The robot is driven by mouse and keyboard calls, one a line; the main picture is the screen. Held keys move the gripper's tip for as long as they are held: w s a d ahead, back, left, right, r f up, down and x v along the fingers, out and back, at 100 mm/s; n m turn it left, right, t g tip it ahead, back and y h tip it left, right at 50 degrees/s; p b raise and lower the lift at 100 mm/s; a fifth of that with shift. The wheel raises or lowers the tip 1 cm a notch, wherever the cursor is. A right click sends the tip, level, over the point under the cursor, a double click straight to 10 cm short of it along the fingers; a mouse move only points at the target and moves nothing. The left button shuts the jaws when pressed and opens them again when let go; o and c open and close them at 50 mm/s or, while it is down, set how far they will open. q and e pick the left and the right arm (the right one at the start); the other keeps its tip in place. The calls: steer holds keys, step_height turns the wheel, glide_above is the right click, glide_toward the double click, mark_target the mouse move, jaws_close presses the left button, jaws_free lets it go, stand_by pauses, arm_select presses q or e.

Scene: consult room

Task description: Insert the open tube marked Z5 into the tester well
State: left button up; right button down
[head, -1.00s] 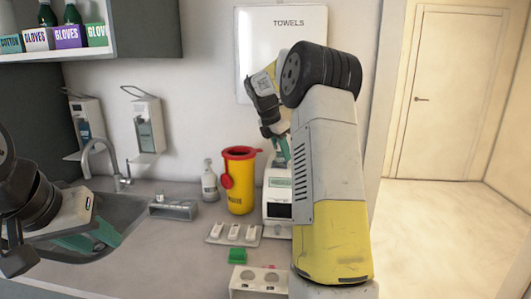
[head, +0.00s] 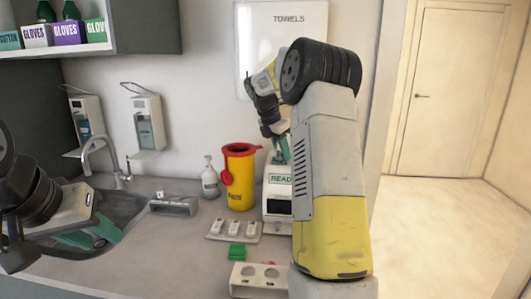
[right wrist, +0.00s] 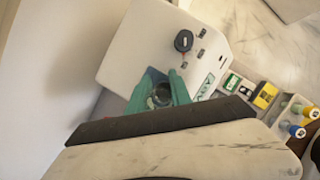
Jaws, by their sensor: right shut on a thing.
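The white tester (head: 278,207) stands on the counter with a green-lettered label, partly hidden by my right arm. In the right wrist view its pale top (right wrist: 150,50) lies just beyond my fingers. My right gripper (right wrist: 162,94) is shut on a tube (right wrist: 160,95); its round open mouth shows between the teal fingers. Its mark cannot be read, and the well under it is hidden. In the head view my right gripper (head: 282,150) is over the tester, mostly behind my arm. My left gripper (head: 90,236) hangs over the sink, teal fingers apart and empty.
A yellow waste bin (head: 240,183) with a red rim and a pump bottle (head: 210,183) stand left of the tester. A tray of white pieces (head: 213,237), a green block (head: 237,252) and a white rack with round holes (head: 246,285) are in front.

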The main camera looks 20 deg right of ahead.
steer(key=shift+r, duration=2.25)
